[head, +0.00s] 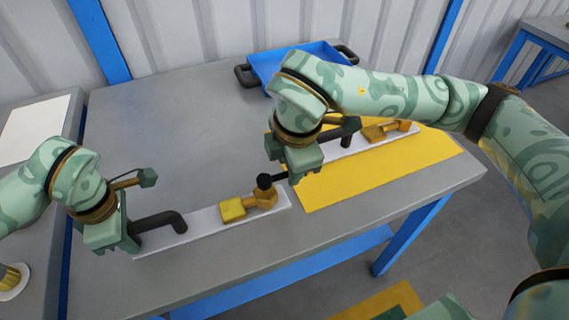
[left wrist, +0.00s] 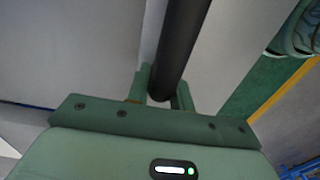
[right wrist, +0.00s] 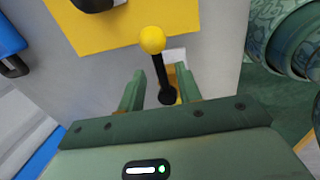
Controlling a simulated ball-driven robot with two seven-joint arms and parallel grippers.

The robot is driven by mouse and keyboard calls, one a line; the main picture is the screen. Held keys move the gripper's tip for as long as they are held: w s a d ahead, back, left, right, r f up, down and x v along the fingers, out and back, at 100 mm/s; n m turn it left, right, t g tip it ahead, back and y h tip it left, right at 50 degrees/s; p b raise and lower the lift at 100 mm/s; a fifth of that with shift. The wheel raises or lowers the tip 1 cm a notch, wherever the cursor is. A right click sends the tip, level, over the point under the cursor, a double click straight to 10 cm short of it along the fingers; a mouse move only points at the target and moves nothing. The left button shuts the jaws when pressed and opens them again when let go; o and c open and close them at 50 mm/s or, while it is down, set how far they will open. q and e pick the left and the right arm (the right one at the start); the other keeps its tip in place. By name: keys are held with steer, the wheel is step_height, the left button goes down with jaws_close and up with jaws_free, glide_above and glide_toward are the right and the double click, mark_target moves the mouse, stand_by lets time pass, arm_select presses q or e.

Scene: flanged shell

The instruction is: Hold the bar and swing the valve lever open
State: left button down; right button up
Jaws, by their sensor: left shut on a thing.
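A dark grey bar (head: 160,221) bends up from a white plate (head: 205,222). My left gripper (head: 132,238) is shut on its left end; the left wrist view shows the bar (left wrist: 180,45) running between the fingers. A brass-yellow valve (head: 233,209) sits on the plate's right part. Its black lever (head: 278,178) points right from a dark pivot. In the right wrist view the lever (right wrist: 160,75) ends in a yellow ball knob (right wrist: 152,40). My right gripper (right wrist: 160,82) is open, with the lever between its fingers; contact is not clear. In the head view this gripper hides the knob.
A yellow mat (head: 400,168) lies right of the plate, with a second white plate (head: 360,141) and valve (head: 385,131) on it. A blue tray (head: 262,63) with dark handles stands at the back. The table's back left (head: 150,130) is clear.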

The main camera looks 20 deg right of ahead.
arm_select(q)
steer(key=shift+f, duration=0.1)
arm_select(e)
step_height(320, 180, up, 11)
steer(key=s, duration=0.2)
steer(key=shift+s, duration=0.1)
arm_select(q)
steer(key=c, duration=1.1)
jaws_free()
steer(key=shift+c, duration=0.2)
